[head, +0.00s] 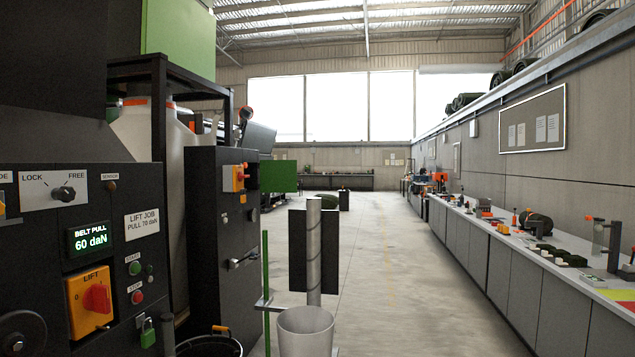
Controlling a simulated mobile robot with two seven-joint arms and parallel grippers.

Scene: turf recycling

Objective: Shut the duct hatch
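A vertical grey metal pipe (314,240), which looks like the duct, stands in the middle of the head view. A dark flat panel (298,262) shows on both sides of it. I cannot tell whether this panel is the duct hatch, or whether a hatch is open or shut. A pale round cup-like piece (305,332) is below the pipe at the bottom edge. Neither of my grippers is in view.
A black machine panel with an orange lift switch (90,300) fills the left. A dark cabinet (222,240) with a handle stands beside it, and a black bucket (209,346) is below. A long workbench (520,262) lines the right. The concrete aisle (385,270) between is clear.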

